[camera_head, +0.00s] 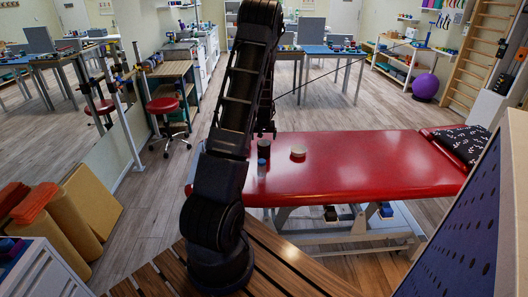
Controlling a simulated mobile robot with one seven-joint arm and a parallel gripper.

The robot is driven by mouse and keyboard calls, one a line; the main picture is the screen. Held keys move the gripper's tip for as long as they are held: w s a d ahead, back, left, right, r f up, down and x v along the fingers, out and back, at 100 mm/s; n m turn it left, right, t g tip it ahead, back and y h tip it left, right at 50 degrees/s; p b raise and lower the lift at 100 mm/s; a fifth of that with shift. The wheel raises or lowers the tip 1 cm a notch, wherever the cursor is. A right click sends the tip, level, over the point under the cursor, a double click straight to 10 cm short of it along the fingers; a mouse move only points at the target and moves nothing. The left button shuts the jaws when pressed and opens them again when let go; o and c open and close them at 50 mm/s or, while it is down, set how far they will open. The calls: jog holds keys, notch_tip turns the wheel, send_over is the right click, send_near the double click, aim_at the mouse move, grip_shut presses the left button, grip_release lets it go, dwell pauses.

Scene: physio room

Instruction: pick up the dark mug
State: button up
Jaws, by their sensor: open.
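I cannot make out a dark mug for certain in the head view. My gripper (265,134) is dark and small in the picture, partly hidden behind my raised arm. It is open and appears above the table's left part, by the beige-pink thing. Whether it touches anything there is unclear. My arm covers part of the table's left end.
A patterned dark pillow (465,143) lies at the table's right end. A slatted wooden surface (280,262) is in front. A blue pegboard panel (465,240) blocks the right. A red stool (163,106), foam rolls (70,215) and a purple ball (425,87) stand around. The table's middle is clear.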

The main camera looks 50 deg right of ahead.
jog(key=shift+x, duration=4.6)
jog(key=shift+s, duration=0.2)
jog(key=c, duration=1.2)
jog(key=shift+c, duration=0.2)
